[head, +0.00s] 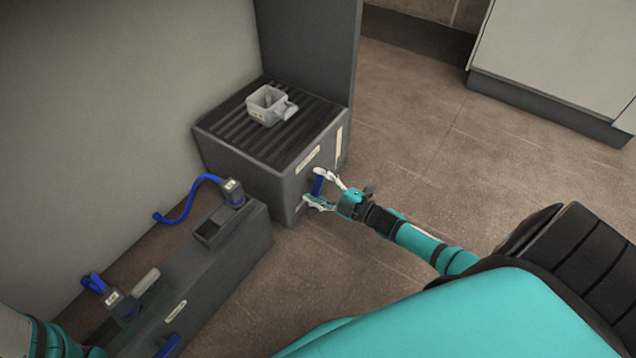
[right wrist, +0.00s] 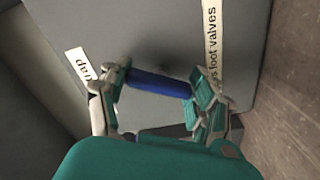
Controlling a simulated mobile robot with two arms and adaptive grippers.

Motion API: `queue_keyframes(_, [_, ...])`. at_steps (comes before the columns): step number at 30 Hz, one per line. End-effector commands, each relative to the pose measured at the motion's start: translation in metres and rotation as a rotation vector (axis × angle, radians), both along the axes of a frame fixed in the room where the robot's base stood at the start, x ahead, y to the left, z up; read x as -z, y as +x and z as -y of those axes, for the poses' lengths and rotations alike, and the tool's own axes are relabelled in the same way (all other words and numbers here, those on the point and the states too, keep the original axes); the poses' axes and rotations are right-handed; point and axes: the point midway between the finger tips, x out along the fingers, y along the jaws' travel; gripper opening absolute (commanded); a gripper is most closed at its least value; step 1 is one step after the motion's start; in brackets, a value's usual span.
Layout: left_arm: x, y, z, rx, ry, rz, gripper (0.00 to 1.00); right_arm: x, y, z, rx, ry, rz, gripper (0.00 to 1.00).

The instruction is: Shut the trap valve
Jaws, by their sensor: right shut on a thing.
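The trap valve's blue handle (head: 318,185) is a short bar on the front of the grey block (head: 245,172). My right gripper (head: 315,187) is shut on this handle. In the right wrist view, the blue handle (right wrist: 158,85) lies crosswise between the fingers of my right gripper (right wrist: 158,88), with a finger at each end. A white label (right wrist: 82,64) beside it is partly hidden and its visible letters end in "rap". Part of my left arm shows at the lower left corner; its fingertips are not seen.
A small grey cup-like part (head: 258,108) sits on the block's ribbed top. A low grey bench (head: 235,240) with blue-handled fittings and a blue hose (head: 188,205) stands left of the block. A pale cabinet (head: 560,50) stands at the back right. The brown floor (head: 430,130) between is clear.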

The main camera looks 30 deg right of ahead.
Motion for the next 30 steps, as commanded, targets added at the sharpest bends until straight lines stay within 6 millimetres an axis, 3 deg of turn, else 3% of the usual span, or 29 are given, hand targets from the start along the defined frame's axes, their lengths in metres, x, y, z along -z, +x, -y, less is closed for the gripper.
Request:
queue_keyframes(15, [-0.0026, 0.0, 0.0001, 0.0, 0.0, 0.0, 0.36, 0.001, -0.0008, -0.001, -0.001, -0.381, 0.158, 0.3])
queue_keyframes(30, [-0.0022, 0.0, 0.0, 0.0, 0.0, 0.0, 0.36, 0.0013, -0.0011, -0.0008, -0.002, -0.508, 0.209, 0.31])
